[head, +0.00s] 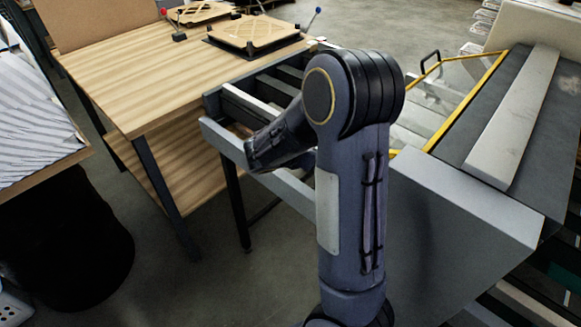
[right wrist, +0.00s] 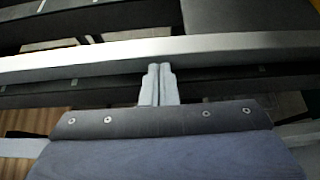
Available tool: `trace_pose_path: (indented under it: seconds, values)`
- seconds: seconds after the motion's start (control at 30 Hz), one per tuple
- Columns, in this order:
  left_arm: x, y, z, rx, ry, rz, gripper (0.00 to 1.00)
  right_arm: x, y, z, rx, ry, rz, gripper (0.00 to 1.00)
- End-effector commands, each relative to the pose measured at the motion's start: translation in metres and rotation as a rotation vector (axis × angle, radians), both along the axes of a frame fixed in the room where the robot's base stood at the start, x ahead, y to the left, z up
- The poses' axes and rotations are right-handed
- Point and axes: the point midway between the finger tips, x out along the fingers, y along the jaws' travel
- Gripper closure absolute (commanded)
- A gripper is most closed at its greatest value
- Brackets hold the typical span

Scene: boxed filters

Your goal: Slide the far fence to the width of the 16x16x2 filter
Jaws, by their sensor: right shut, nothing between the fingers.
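In the right wrist view my right gripper (right wrist: 158,86) is shut with its two pale fingers together and nothing between them. Its fingertips are at the lower edge of a long light-grey bar (right wrist: 230,47), which looks like the fence; I cannot tell whether they touch. In the head view my right arm crosses the middle and its hand is over a roller frame, fingertips hidden. A pale rail (head: 250,105) lies in that frame, partly behind the arm. A square cardboard-framed filter (head: 258,33) lies on the wooden table; its size cannot be read. My left gripper is out of view.
The wooden table (head: 150,75) stands at the left of the frame (head: 222,142). A second filter (head: 200,12) lies farther back. A yellow-edged conveyor and a grey bar (head: 515,120) on a dark surface are at the right. A black bin (head: 70,240) stands lower left.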

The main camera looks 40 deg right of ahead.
Motion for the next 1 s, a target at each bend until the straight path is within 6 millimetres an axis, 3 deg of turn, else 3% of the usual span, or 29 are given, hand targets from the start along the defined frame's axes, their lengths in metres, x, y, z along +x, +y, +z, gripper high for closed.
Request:
trace_pose_path:
  seconds: [0.03, 0.2, 0.4, 0.6, 1.0]
  values:
    - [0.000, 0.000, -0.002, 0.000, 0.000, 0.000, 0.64, -0.001, -0.017, -0.001, -0.002, -0.002, -0.010, 1.00]
    - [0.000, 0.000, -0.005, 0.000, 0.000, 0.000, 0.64, 0.003, -0.060, -0.001, -0.003, -0.002, -0.008, 1.00]
    - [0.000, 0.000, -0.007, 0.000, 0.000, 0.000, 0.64, 0.006, -0.095, 0.000, -0.002, -0.001, -0.005, 1.00]
    - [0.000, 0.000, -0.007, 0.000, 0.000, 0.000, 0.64, 0.008, -0.110, 0.000, -0.001, 0.000, -0.002, 1.00]
    - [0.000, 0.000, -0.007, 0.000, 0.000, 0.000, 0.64, 0.009, -0.112, 0.000, 0.000, -0.001, 0.000, 1.00]
